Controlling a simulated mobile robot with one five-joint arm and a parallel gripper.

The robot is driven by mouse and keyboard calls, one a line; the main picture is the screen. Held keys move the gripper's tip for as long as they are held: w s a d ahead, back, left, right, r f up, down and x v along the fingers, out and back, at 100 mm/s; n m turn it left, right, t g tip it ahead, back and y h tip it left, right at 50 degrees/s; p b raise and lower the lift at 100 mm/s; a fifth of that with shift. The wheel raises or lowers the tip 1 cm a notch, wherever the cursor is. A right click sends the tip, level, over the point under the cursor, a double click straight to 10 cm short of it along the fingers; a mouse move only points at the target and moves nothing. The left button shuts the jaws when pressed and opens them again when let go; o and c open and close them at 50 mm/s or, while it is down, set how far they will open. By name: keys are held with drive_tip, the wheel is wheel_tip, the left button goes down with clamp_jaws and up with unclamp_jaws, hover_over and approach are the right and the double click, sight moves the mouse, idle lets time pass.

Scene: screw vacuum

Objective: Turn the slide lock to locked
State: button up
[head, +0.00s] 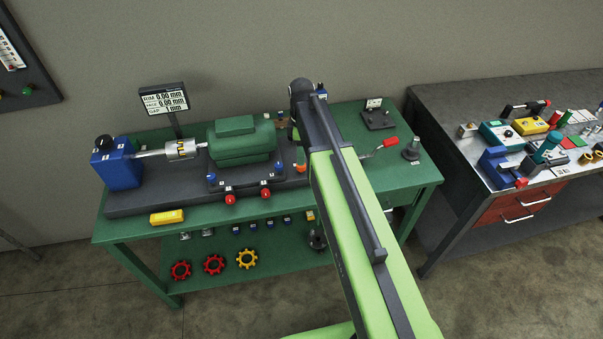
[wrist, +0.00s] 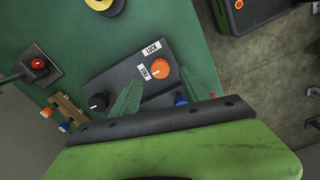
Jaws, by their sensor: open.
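The slide lock is an orange knob (wrist: 160,72) on a dark grey panel (wrist: 120,77), with a white mark on its top. A LOCK label (wrist: 152,47) lies just above it in the wrist view, and a second small label (wrist: 145,71) lies at its left. The white mark seems to point toward the second label. The knob also shows in the head view (head: 300,161), beside my arm. My gripper (wrist: 162,74) is open, its two green fingers apart. The knob shows between the fingertips, and I cannot tell any contact. My arm hides the gripper in the head view.
A black knob (wrist: 98,102) and a blue knob (wrist: 181,100) flank the fingers. A red button (wrist: 38,63) and a wooden block (wrist: 70,108) stand at the left. In the head view, a green motor (head: 240,142) and a blue block (head: 117,165) occupy the green bench (head: 405,182).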

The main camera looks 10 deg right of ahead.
sight(301, 168)
wheel_tip(301, 168, down, 6)
drive_tip(key=b, duration=0.4)
drive_tip(key=shift+r, duration=0.15)
clamp_jaws()
